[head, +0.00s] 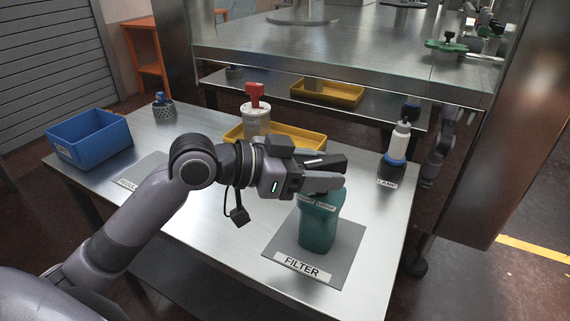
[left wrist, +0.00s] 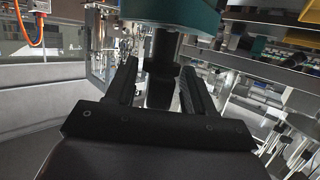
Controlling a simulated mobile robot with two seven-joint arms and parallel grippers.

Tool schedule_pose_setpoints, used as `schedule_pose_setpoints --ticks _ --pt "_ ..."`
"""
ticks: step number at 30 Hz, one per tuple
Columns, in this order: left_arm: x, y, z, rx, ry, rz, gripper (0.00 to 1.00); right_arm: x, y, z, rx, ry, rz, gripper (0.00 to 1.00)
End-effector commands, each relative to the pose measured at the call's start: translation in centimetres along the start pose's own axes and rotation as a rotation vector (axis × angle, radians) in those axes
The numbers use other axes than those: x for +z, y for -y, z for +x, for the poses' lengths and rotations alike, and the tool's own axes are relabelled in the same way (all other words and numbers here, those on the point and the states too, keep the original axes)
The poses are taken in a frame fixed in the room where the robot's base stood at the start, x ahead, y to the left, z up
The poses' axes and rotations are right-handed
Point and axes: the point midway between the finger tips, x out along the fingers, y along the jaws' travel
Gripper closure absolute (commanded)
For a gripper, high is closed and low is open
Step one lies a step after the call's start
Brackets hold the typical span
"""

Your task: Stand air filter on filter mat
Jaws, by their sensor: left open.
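The teal air filter (head: 318,228) stands upright on the grey filter mat (head: 345,263), whose front label reads FILTER. In the left wrist view, part of its teal body (left wrist: 172,14) shows at the top, with a dark neck (left wrist: 161,75) reaching down between the fingers. My left gripper (head: 328,172) is open at the top of the filter, its fingers on either side of that neck. In the left wrist view both fingers (left wrist: 160,85) are spread, with gaps beside the neck. The filter's top is hidden by the gripper in the head view. My right gripper is not in view.
A blue bin (head: 90,139) is at the left, by a grey mat (head: 142,171). A white and blue bottle (head: 398,146) stands at the right, near a LAMP label.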

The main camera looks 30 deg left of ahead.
Motion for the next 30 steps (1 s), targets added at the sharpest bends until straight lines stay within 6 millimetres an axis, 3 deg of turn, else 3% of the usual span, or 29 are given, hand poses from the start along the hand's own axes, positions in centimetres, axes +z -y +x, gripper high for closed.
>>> schedule_pose_setpoints --ticks 15,21,30 --pt "0.2 -0.1 -8.5 -0.001 0.005 0.003 0.47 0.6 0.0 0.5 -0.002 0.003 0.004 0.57" --pt "0.1 0.0 -10.2 -0.001 0.002 0.001 0.47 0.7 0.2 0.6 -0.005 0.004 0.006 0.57" --pt "0.0 -0.1 -11.1 0.001 0.001 0.002 0.47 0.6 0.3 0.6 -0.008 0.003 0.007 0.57"
